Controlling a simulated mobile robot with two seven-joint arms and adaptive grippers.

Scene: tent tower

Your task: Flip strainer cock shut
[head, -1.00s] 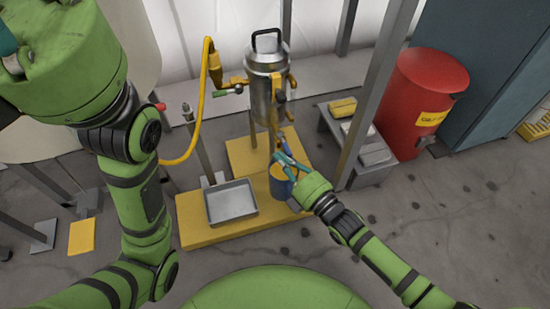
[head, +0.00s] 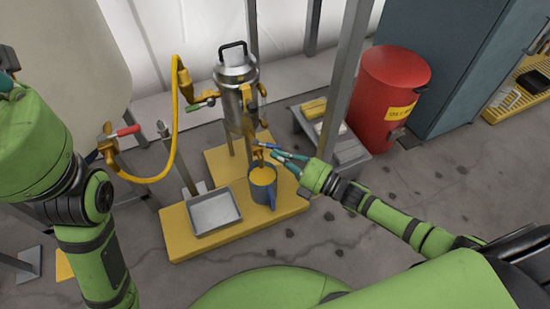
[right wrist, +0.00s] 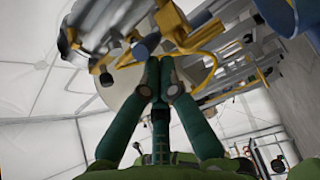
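The strainer is a steel cylinder (head: 236,92) with a black top handle, upright on a stand in the head view. At its lower end is a small yellow cock (head: 258,153) with a bluish lever, partly covered by my fingers. A green-handled cock (head: 200,105) sits on its left side. My right gripper (head: 274,152) has its fingertips at the lower cock. In the right wrist view its fingers (right wrist: 160,65) converge almost together, with yellow and blue parts just beyond the tips; I see nothing clearly held. My left arm shows at the left, but its gripper is hidden.
A blue jug (head: 263,192) with yellow contents stands below the cock on a yellow platform (head: 262,229), beside a grey tray (head: 214,213). A yellow hose (head: 174,130) runs to a red-handled valve (head: 124,132). A post (head: 345,80) and red bin (head: 391,95) stand right.

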